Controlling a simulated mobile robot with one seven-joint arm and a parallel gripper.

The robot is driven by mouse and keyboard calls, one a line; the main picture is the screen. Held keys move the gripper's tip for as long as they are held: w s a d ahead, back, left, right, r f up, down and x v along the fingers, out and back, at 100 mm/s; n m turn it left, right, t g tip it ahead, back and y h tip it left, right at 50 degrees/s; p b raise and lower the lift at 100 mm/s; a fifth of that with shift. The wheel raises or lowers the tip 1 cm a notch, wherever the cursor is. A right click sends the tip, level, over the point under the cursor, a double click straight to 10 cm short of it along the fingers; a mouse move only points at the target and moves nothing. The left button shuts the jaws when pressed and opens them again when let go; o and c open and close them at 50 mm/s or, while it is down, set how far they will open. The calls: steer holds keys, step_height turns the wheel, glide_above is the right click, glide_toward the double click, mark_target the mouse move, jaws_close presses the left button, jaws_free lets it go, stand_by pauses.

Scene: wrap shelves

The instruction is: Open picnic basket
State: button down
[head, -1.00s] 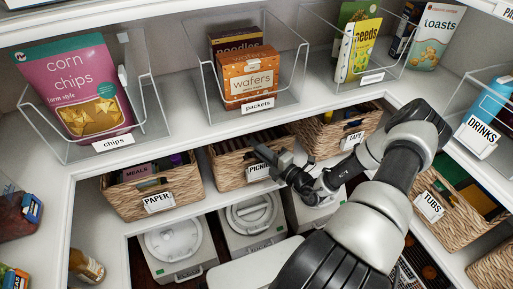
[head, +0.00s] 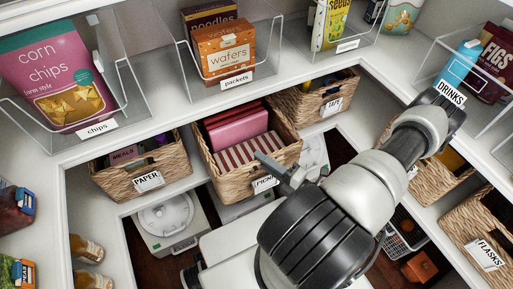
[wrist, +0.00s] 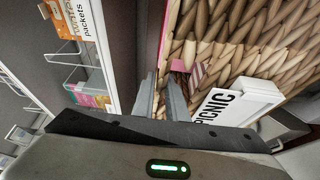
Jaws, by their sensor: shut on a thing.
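The picnic basket (head: 207,160) is a woven basket in the middle of the lower shelf. It is pulled forward past the shelf edge, and pink and striped items (head: 240,130) show inside it. Its label, reading PICNIC (wrist: 232,106), is on the front face and is partly covered by my gripper in the head view. My gripper (head: 277,174) is at the basket's front rim. In the wrist view my gripper (wrist: 163,98) has its fingers close together on the woven rim (wrist: 180,68), shut on it.
The paper basket (head: 140,178) stands to the left and the tape basket (head: 318,97) to the right. Above is a shelf with clear bins of chips (head: 65,75) and wafers (head: 224,52).

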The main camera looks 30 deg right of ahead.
steer(key=shift+s, duration=0.35)
steer(key=c, duration=1.8)
jaws_free()
steer(key=shift+o, duration=0.2)
steer(key=shift+s+d, duration=0.1)
steer(key=v, duration=1.7)
steer(key=shift+p, duration=0.4)
steer(key=shift+s, duration=0.1)
